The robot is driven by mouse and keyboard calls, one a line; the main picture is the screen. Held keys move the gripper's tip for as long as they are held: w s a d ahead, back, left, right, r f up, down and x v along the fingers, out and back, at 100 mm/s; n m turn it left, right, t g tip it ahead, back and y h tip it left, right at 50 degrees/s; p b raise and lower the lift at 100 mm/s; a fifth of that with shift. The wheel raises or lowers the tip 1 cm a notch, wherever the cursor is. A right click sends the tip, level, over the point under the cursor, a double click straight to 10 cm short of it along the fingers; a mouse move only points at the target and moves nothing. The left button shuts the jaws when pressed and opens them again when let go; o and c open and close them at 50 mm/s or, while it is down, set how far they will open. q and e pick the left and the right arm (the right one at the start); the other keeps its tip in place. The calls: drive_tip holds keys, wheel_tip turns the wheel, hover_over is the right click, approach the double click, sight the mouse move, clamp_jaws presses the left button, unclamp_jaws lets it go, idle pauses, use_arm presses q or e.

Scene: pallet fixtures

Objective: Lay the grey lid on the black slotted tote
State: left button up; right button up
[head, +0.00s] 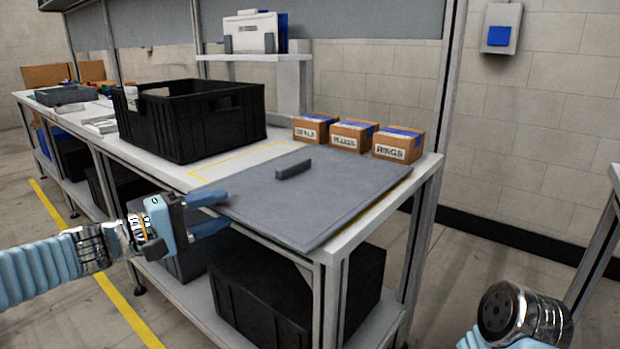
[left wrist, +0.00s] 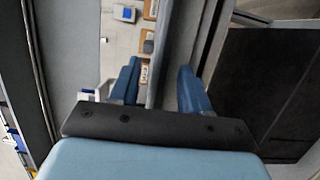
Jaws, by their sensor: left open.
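The grey lid (head: 330,205) lies flat on the bench top at its near right end, with a dark bar handle (head: 293,169) on top. The black slotted tote (head: 190,125) stands upright and open on the bench, behind and left of the lid. My left gripper (head: 210,213) is open at the lid's left front edge, one finger above the other. In the left wrist view the lid shows nearly edge-on (left wrist: 166,62), in line with the gap between the blue fingers (left wrist: 160,85). Contact with the lid cannot be told. My right gripper is out of view.
Cardboard boxes (head: 353,136) stand in a row behind the lid. A yellow outline (head: 240,158) marks the bench between tote and lid. Another black tote (head: 260,290) sits on the shelf below. A raised white shelf (head: 255,57) stands behind the tote.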

use_arm(q)
drive_tip(key=shift+w+d, duration=0.25)
drive_tip(key=shift+d, duration=0.1)
drive_tip(key=shift+c, duration=0.5)
clamp_jaws()
